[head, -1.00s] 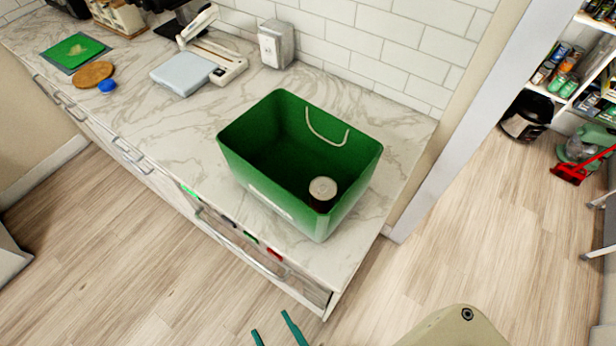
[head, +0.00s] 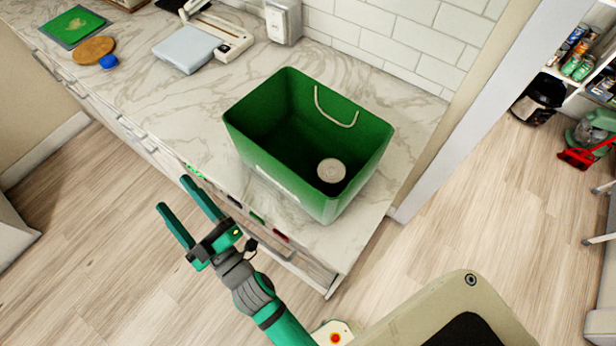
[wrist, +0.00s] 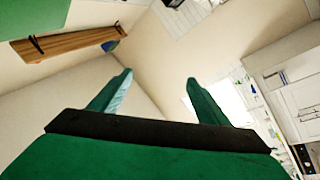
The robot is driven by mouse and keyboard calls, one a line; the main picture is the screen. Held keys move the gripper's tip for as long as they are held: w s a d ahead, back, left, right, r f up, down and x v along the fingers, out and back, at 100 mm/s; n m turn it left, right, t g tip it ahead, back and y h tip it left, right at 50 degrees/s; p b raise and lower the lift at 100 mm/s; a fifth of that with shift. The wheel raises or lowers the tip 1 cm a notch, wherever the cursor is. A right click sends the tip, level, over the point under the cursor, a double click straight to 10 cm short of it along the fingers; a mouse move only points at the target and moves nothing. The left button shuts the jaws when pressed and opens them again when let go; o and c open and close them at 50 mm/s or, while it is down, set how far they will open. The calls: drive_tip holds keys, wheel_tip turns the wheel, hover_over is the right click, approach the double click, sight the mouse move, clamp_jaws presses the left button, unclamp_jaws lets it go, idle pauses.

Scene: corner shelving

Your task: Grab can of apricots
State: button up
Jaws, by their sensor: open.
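A can (head: 331,171) with a pale round lid stands inside a green bin (head: 275,180), near its right end. Its label is hidden, so I cannot tell whether it holds apricots. The bin stands on the marble counter near its right end. My gripper (head: 177,203) is open and empty, in front of the counter edge, left of and apart from the bin. In the wrist view its two green fingers (wrist: 155,92) are spread with nothing between them. The can and bin are not in the wrist view.
The marble counter (head: 150,85) runs to the upper left, with a white scale-like device (head: 185,55), a round wooden board (head: 94,50) and a blue item (head: 108,62). A thin handle (head: 335,110) hangs inside the bin. Shelves with cans (head: 580,60) stand at far right.

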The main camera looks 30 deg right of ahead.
drive_tip(key=w+d+r+t+h, duration=0.1)
drive_tip(key=w+d+r+h, duration=0.3)
drive_tip(key=r, duration=0.5)
drive_tip(key=w+d+r+t+h, duration=0.1)
drive_tip(key=w+d+r+h, duration=0.2)
drive_tip(key=w+r, duration=0.4)
drive_tip(key=w+d+r+t+h, duration=0.1)
drive_tip(key=w+d+r+h, duration=0.25)
drive_tip(key=r, duration=0.65)
drive_tip(key=s+d+r+m+g+h, duration=0.2)
drive_tip(key=d+r+m+g+h, duration=0.25)
drive_tip(key=d, duration=0.35)
drive_tip(key=s+d+r+m+g+h, duration=0.25)
drive_tip(key=d+r+g+h, duration=0.2)
drive_tip(key=d, duration=0.35)
drive_tip(key=s+d+r+m+g+h, duration=0.1)
drive_tip(key=d+r+m+g+h, duration=0.35)
drive_tip(key=d, duration=0.45)
drive_tip(key=s+d+f+m+g+y, duration=0.2)
drive_tip(key=s+d+f+g+y, duration=0.5)
drive_tip(key=s+d+f+g, duration=0.4)
drive_tip(key=n+y, duration=0.2)
drive_tip(key=y, duration=1)
hover_over(332, 171)
drive_tip(key=shift+m, duration=0.25)
wheel_tip(332, 171, down, 20)
drive_tip(key=shift+w+d+f, duration=0.1)
wheel_tip(332, 171, down, 4)
drive_tip(key=shift+f, duration=3.35)
drive_tip(key=c, duration=1.4)
